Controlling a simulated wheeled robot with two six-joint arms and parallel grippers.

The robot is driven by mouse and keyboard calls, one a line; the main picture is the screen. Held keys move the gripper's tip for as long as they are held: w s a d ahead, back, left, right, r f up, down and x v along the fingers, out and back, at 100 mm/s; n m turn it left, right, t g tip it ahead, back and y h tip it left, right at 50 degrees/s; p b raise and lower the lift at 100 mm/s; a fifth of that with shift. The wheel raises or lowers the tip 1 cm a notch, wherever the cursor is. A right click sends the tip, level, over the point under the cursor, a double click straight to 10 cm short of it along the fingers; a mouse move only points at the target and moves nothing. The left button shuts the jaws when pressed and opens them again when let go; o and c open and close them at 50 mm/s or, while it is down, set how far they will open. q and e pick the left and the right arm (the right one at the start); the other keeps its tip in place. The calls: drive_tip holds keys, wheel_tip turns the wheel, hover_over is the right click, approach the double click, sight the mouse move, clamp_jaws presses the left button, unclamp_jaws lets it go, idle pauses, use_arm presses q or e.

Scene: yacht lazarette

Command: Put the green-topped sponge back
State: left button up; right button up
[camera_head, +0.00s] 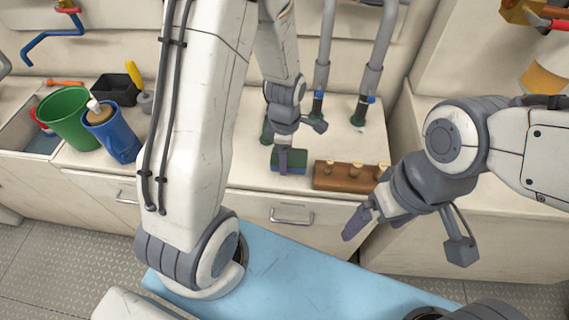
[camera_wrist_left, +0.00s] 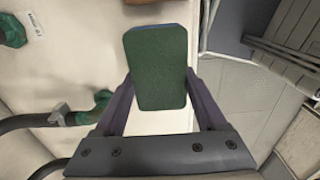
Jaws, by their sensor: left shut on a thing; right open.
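The green-topped sponge (camera_head: 293,163) is at the counter's middle in the head view, beside a brown wooden block with light knobs. In the left wrist view the sponge (camera_wrist_left: 157,68) shows its dark green face, with a thin blue edge at the top. My left gripper (camera_head: 285,158) is shut on the sponge, one finger on each side of it in the left wrist view. I cannot tell whether the sponge touches the counter. My right gripper (camera_head: 376,220) is open and empty, in front of the counter's drawers.
The brown block (camera_head: 345,177) is just right of the sponge. Grey pipes (camera_head: 369,85) stand behind. A green bucket (camera_head: 67,116), a blue cup (camera_head: 118,138) holding a bottle, and a black bin (camera_head: 115,88) are at left. A light blue surface (camera_head: 300,275) lies in front.

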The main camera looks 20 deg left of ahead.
use_arm(q)
drive_tip(key=shift+w+a+f, duration=0.1)
drive_tip(key=shift+w+f, duration=0.05)
drive_tip(key=shift+f, duration=1.95)
drive_tip(key=shift+f+b, duration=0.2)
drive_tip(key=shift+b, duration=0.1)
drive_tip(key=o, duration=1.3)
drive_tip(key=shift+c, duration=0.2)
drive_tip(key=shift+r, duration=0.1)
drive_tip(key=shift+r+p, duration=0.2)
drive_tip(key=shift+p, duration=0.1)
wheel_tip(320, 180, up, 12)
drive_tip(key=shift+f+p, duration=0.1)
drive_tip(key=shift+p, duration=0.3)
